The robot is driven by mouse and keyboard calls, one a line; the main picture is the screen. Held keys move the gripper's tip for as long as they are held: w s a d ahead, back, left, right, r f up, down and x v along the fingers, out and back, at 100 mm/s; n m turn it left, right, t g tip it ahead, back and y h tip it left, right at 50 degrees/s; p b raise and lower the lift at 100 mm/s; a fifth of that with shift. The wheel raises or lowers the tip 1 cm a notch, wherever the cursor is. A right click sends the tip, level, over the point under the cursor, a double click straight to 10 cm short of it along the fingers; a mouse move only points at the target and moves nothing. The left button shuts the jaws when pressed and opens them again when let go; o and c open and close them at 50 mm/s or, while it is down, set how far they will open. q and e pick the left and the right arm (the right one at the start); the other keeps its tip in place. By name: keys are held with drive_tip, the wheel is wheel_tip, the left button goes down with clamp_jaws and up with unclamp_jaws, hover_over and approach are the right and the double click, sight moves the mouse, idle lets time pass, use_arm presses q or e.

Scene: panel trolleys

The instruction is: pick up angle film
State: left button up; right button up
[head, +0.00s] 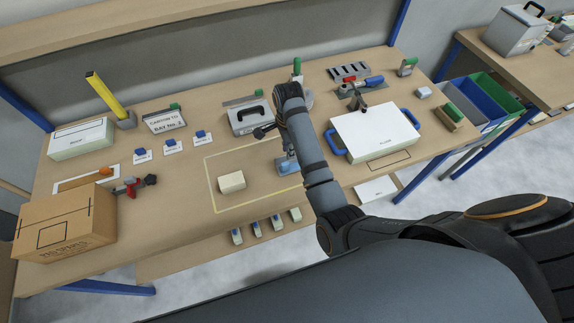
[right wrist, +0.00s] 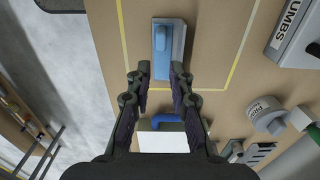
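A blue tool with a grey angled plate and a blue grip, which I take for the angle film (head: 287,166), lies on the bench inside the yellow outline, partly hidden by my right arm. In the right wrist view the blue tool (right wrist: 163,55) lies just beyond the fingertips, lengthwise between the lines of the two fingers. My right gripper (right wrist: 160,97) is open, with nothing between its fingers. In the head view my right gripper (head: 290,149) is mostly hidden by its own arm, above the tool. My left gripper is not in view.
A cream block (head: 231,182) lies left of the tool. A white case with blue handles (head: 375,135) stands right. A grey toolbox (head: 249,119) stands behind. A cardboard box (head: 65,224) is at far left. The bench within the yellow outline is otherwise mostly clear.

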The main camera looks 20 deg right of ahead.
hover_over(288, 170)
drive_tip(key=f, duration=0.4)
drive_tip(key=shift+w+d+f+p, duration=0.15)
drive_tip(key=shift+w+d+p, duration=0.15)
drive_tip(key=shift+p, duration=0.1)
drive_tip(key=shift+a+f, duration=0.1)
drive_tip(key=shift+f, duration=0.2)
drive_tip(key=shift+f+p, duration=0.25)
drive_tip(key=shift+p, duration=0.1)
wheel_tip(288, 170, down, 4)
drive_tip(key=shift+p, duration=0.5)
drive_tip(key=shift+w+f, duration=0.1)
drive_tip(key=shift+f, duration=0.2)
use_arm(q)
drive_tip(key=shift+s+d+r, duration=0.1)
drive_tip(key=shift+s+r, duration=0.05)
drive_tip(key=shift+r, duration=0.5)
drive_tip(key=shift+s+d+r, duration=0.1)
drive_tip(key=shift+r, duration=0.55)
use_arm(e)
drive_tip(key=shift+a, duration=0.1)
clamp_jaws()
